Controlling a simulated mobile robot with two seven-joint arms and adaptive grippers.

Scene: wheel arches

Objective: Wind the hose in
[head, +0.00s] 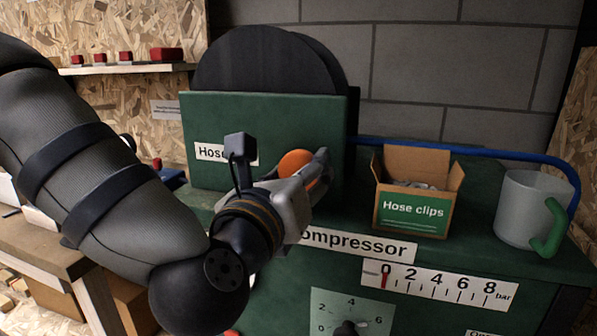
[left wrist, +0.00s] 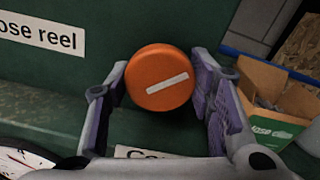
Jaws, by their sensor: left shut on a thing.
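The green hose reel housing (head: 265,130), with its dark round reel (head: 265,62) at the top, stands on the green compressor (head: 480,285). An orange round knob (head: 293,163) is at the housing's front. My left gripper (head: 318,172) is at the knob, shut on it. In the left wrist view the orange knob (left wrist: 160,77), with a white bar on its face, sits between the fingers of the left gripper (left wrist: 158,88). The blue hose (head: 460,151) runs right from behind the housing and bends down by the mug. Its far end is hidden. My right gripper is not in view.
An open carton of hose clips (head: 412,209) and a grey mug with a green handle (head: 525,208) stand on the compressor, right of the housing. A pressure scale (head: 440,285) is on its front. A wooden bench (head: 45,245) is at left.

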